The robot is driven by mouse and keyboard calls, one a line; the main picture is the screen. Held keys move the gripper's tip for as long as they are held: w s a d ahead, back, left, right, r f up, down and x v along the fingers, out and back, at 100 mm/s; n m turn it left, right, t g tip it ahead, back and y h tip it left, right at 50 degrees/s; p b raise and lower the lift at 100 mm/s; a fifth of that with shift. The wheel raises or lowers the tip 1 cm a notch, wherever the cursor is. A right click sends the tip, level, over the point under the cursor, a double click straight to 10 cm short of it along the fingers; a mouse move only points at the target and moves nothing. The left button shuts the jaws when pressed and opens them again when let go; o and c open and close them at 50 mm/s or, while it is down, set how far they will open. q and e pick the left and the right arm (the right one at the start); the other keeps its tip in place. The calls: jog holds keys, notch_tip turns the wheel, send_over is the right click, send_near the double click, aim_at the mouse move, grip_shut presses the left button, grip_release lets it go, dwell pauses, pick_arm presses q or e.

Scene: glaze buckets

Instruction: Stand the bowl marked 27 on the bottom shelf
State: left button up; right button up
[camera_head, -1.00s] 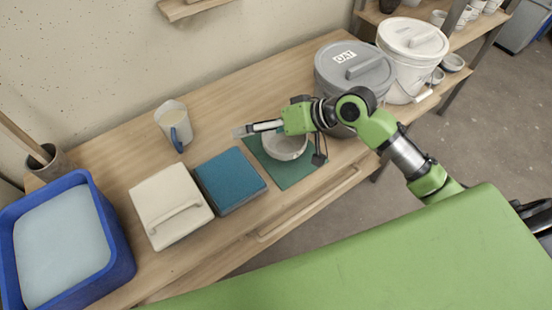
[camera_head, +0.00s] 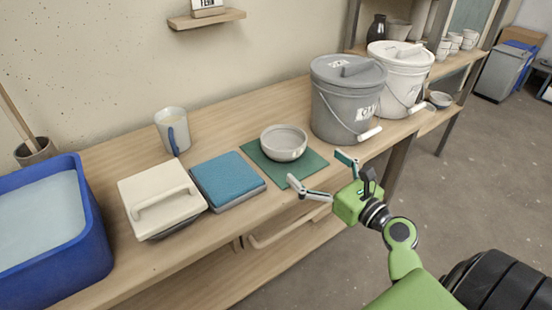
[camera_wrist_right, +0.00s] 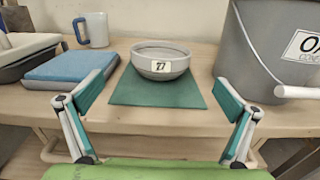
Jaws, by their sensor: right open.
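The bowl marked 27 (camera_head: 284,144) is pale grey and stands upright on a dark green mat (camera_head: 309,167) on the wooden table. In the right wrist view the bowl (camera_wrist_right: 160,60) shows its white 27 label facing me. My right gripper (camera_head: 318,168) is open and empty, at the table's front edge, with its fingers spread towards the bowl and apart from it. The same gripper (camera_wrist_right: 168,80) frames the bowl between its fingers in the wrist view. My left gripper is out of view. A lower wooden board (camera_head: 270,262) shows under the table.
A grey lidded bucket (camera_head: 335,105) and a white bucket (camera_head: 405,75) stand right of the bowl. A blue sponge block (camera_head: 228,178), a cream lidded box (camera_head: 160,195), a mug (camera_head: 170,125) and a blue tub (camera_head: 60,240) stand left. A rack with pots (camera_head: 455,62) is behind the buckets.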

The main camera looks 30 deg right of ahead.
aim_at(298, 151)
jog(key=w, duration=0.8)
jog(key=shift+w+a, duration=0.1)
jog(key=shift+a, duration=0.15)
jog(key=w+b, duration=0.1)
jog(key=w, duration=0.4)
jog(key=shift+a+r+b, duration=0.15)
jog(key=shift+b, duration=0.25)
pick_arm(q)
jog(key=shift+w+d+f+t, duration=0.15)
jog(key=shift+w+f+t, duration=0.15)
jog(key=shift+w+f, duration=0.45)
pick_arm(e)
jog(key=shift+w, duration=0.2)
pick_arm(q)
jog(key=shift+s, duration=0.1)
pick_arm(e)
jog(key=shift+r, duration=0.1)
jog(key=c, duration=1.4)
